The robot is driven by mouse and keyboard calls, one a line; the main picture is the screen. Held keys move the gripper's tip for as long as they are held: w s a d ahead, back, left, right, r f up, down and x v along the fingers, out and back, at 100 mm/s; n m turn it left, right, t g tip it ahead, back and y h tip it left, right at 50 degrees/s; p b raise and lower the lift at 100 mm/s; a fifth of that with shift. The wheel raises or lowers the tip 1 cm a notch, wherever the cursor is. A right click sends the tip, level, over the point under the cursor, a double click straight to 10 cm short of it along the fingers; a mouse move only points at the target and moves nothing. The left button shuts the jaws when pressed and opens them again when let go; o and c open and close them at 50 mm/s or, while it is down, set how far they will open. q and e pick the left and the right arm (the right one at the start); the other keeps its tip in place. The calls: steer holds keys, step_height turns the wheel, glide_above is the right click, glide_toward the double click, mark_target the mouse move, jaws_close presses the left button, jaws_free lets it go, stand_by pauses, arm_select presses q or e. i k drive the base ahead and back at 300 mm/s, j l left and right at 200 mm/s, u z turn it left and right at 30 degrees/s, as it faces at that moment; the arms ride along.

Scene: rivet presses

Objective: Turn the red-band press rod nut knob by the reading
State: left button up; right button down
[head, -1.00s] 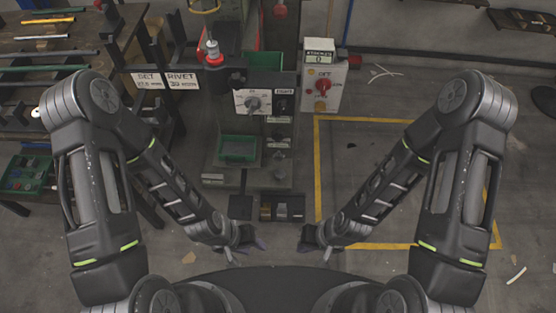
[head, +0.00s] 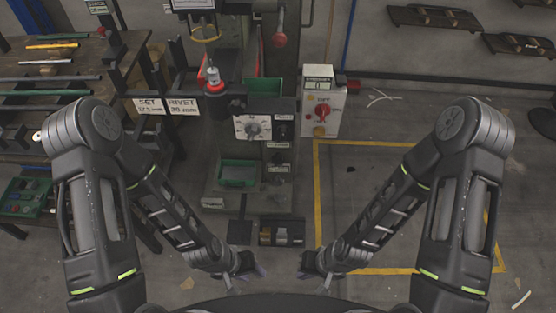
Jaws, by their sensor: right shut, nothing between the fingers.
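The press (head: 265,103) stands ahead at the centre of the head view. A red-and-silver rod part (head: 213,79) sits at its upper left. Which part is the rod nut knob, I cannot tell for sure. My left gripper (head: 246,272) and my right gripper (head: 314,270) are low in front of the press, apart from it and holding nothing visible. The right one is shut. The left one's fingers are too small to read.
A white box (head: 335,110) with a red knob (head: 322,112) and small display is right of the press. SET and RIVET signs (head: 166,106) hang at left. A green bin (head: 239,172) sits low on the press. Racks of rods fill the left. Yellow-lined floor at right is clear.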

mark_target(277, 182)
steer(key=i+l, duration=0.15)
steer(key=l, duration=0.25)
steer(key=i+l, duration=0.15)
steer(key=l, duration=0.25)
steer(key=i+l, duration=0.1)
steer(key=l, duration=0.25)
steer(key=i+l+z, duration=0.1)
steer(key=l, duration=0.3)
steer(key=i+l, duration=0.2)
steer(key=l, duration=0.2)
